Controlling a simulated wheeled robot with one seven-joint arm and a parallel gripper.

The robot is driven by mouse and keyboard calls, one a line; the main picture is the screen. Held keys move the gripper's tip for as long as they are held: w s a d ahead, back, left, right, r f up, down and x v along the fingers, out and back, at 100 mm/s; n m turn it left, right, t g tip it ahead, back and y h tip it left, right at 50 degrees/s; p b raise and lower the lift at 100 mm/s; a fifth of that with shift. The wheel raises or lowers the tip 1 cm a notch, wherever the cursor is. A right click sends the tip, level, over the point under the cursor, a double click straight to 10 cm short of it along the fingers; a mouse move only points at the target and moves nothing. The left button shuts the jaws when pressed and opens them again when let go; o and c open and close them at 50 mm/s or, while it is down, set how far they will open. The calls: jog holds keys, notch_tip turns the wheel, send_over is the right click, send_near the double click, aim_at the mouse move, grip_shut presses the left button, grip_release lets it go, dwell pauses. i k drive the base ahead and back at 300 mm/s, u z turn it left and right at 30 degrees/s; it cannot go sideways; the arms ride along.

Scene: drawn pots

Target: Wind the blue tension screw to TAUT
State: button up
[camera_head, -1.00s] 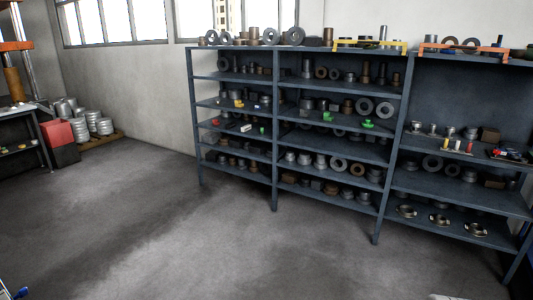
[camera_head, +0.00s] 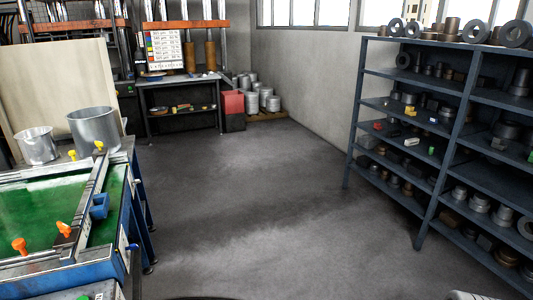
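A bench (camera_head: 45,270) with a blue frame and a green bed stands at the left. A small blue part (camera_head: 99,206) sits on the rail at its right side. A smaller blue piece (camera_head: 132,247) sticks out from the bench's right side. I cannot tell whether either is the tension screw, and no TAUT marking is readable. Orange knobs (camera_head: 64,229) and yellow knobs show on the bench. My gripper is not in view.
Two metal pots (camera_head: 93,130) stand at the bench's back. A dark shelf (camera_head: 418,235) full of metal parts stands at the right. A work table (camera_head: 181,81) and a red box (camera_head: 232,104) are at the back. The grey floor (camera_head: 260,215) between is clear.

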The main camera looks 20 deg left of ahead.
aim_at(132, 247)
jog(key=u, duration=1.05)
jog(key=i, duration=1.1)
jog(key=u, duration=1.3)
jog(key=i, duration=0.45)
jog(key=u, duration=2.75)
jog(key=k, duration=1)
jog(key=z, duration=0.7)
